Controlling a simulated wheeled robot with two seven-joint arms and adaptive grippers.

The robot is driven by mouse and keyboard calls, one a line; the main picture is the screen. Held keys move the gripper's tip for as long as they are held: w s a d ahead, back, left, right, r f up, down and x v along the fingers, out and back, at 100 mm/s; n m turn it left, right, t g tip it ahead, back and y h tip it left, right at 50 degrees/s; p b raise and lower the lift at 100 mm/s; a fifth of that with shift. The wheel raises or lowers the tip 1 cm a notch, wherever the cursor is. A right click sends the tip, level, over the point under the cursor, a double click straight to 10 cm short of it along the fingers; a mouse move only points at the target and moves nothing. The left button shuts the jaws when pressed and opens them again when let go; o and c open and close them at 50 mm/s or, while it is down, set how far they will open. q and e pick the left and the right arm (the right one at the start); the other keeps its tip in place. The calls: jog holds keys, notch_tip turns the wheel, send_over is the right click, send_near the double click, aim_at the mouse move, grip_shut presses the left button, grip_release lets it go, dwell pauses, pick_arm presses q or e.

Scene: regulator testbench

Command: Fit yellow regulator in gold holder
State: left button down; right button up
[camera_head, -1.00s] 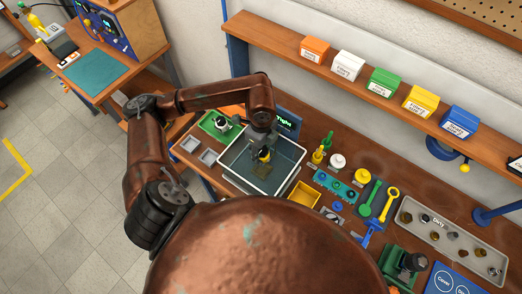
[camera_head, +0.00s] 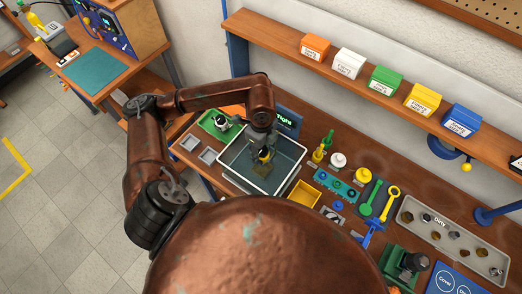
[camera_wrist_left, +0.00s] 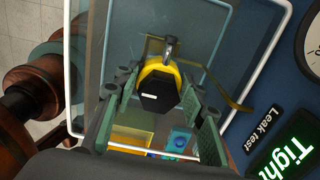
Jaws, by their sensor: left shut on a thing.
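The yellow regulator (camera_head: 265,155), with a yellow ring and a black faceted body, is inside the white-rimmed tank (camera_head: 231,173). My left gripper (camera_head: 262,148) reaches down into the tank and is shut on it. In the left wrist view the regulator (camera_wrist_left: 158,92) sits between the green finger pads, its metal stem pointing away. The gold holder (camera_head: 260,174) shows dimly low in the tank, by the regulator. In the wrist view its gold strip (camera_wrist_left: 236,101) runs beside and behind the regulator. I cannot tell whether they touch. My right gripper is not in view.
A lit "Tight" display (camera_head: 287,121) stands behind the tank. A green tray (camera_head: 209,119) is to its left and a yellow bin (camera_head: 304,194) to its right. Tools and a grey "Dirty" tray (camera_head: 423,206) fill the bench further right.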

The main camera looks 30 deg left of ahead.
pick_arm(q)
jog(key=shift+f+b, duration=2.95)
jog(key=shift+f, duration=1.1)
dwell(3.9)
